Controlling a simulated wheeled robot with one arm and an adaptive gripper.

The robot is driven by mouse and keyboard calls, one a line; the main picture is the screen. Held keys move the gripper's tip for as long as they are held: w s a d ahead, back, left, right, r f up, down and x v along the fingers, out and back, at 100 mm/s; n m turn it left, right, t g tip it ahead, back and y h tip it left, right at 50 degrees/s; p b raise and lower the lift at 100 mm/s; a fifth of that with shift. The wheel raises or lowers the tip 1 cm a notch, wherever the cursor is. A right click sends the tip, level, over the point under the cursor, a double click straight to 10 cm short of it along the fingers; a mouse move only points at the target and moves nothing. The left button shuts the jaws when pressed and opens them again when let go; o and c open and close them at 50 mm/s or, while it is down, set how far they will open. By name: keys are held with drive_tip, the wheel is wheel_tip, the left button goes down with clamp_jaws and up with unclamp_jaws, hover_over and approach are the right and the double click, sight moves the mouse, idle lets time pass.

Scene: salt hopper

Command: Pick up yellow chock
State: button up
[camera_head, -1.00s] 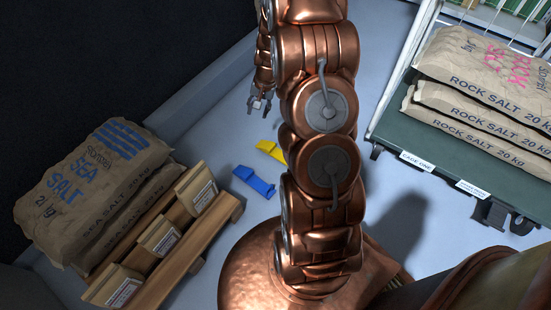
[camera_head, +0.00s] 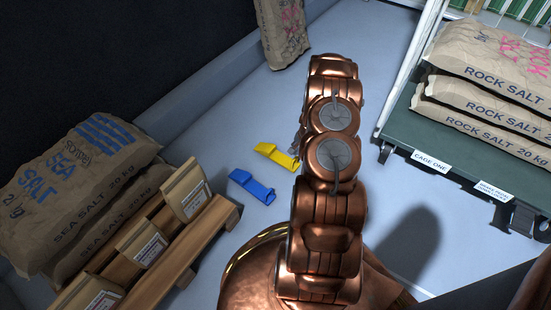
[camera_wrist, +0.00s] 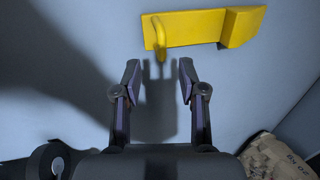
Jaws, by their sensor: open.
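The yellow chock (camera_head: 277,155) lies on the grey-blue floor, just left of my arm in the head view. In the wrist view the yellow chock (camera_wrist: 190,28) lies ahead of my fingertips, with a raised block at its right end and a hooked yellow bar near its left end. My gripper (camera_wrist: 157,75) is open and empty, its two fingers pointing at the chock with a gap between them and it. In the head view my gripper is mostly hidden behind my arm, with a grey bit showing beside the chock. A blue chock (camera_head: 252,186) lies close to the lower left.
A pallet (camera_head: 222,222) with sea salt sacks (camera_head: 75,180) stands at left. A cage trolley (camera_head: 400,145) with stacked rock salt sacks (camera_head: 490,75) stands at right. Another sack (camera_head: 284,35) stands at the back. Floor between back sack and chocks is clear.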

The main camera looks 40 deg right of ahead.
sight(295, 159)
drive_tip(key=shift+w+a+f+b, duration=0.1)
drive_tip(key=shift+w+f+b, duration=0.15)
drive_tip(key=shift+f+b, duration=0.7)
drive_tip(key=shift+w+a+f+b, duration=0.15)
drive_tip(key=shift+w+f+b, duration=0.15)
drive_tip(key=shift+f, duration=1.2)
drive_tip(key=shift+w+a+f+b, duration=0.15)
drive_tip(key=shift+f+b, duration=0.45)
drive_tip(key=shift+f, duration=0.65)
drive_tip(key=shift+r, duration=0.1)
clamp_jaws()
